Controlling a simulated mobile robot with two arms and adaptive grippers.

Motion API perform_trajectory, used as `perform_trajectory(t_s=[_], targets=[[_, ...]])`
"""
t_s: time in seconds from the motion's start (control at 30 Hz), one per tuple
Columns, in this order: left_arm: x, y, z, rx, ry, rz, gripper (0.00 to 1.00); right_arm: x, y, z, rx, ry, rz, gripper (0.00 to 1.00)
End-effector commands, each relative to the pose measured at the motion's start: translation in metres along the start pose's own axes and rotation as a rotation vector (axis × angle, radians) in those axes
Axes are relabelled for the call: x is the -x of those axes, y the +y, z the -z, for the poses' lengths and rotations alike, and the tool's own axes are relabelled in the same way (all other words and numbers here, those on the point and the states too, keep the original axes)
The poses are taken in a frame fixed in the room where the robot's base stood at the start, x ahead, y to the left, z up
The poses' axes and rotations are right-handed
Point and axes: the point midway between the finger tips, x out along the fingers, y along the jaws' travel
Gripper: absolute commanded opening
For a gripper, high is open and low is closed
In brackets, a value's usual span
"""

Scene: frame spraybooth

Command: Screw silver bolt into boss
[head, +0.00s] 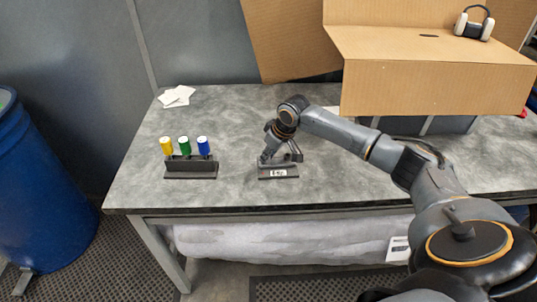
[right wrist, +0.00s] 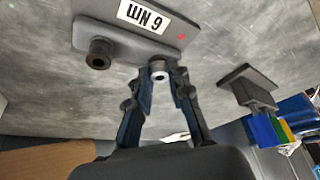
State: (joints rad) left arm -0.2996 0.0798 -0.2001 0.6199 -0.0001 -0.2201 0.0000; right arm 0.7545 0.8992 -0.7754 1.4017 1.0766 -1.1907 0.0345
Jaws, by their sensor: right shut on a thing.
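A small dark block with a white label (head: 278,173) sits on the grey table near its front edge. In the right wrist view the plate (right wrist: 125,40) carries a "6 Nm" label, a red dot and a dark round boss (right wrist: 99,54). My right gripper (right wrist: 161,76) is shut on the silver bolt (right wrist: 159,76), at the plate's edge beside that boss. In the head view my right gripper (head: 279,156) is low over the block, and the bolt is hidden there. I cannot tell how deep the bolt sits in any hole. My left gripper is out of view.
A dark rack (head: 191,169) holds yellow, green and blue handled tools to the left of the block. White papers (head: 176,96) lie at the back left. A cardboard box (head: 430,65) with headphones (head: 474,24) stands at the back right. A blue barrel (head: 35,190) stands left of the table.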

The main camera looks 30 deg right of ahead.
Motion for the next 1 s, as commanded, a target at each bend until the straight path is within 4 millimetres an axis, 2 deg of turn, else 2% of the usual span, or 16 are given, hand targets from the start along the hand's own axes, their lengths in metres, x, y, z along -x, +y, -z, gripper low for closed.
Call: perform_trajectory(t_s=[0.03,0.07,0.23,0.8,1.0], targets=[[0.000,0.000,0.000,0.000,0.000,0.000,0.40,0.000,0.000,0.000,0.000,0.000,0.000,0.05],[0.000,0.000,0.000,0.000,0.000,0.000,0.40,0.000,0.000,0.000,0.000,0.000,0.000,0.00],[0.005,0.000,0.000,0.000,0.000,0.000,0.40,0.002,-0.001,0.001,-0.014,-0.001,-0.006,0.00],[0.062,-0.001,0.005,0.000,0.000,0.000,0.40,0.003,-0.003,0.002,-0.325,-0.002,-0.133,0.00],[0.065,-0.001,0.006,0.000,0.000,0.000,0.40,0.000,-0.002,0.000,-0.372,-0.001,-0.153,0.00]])
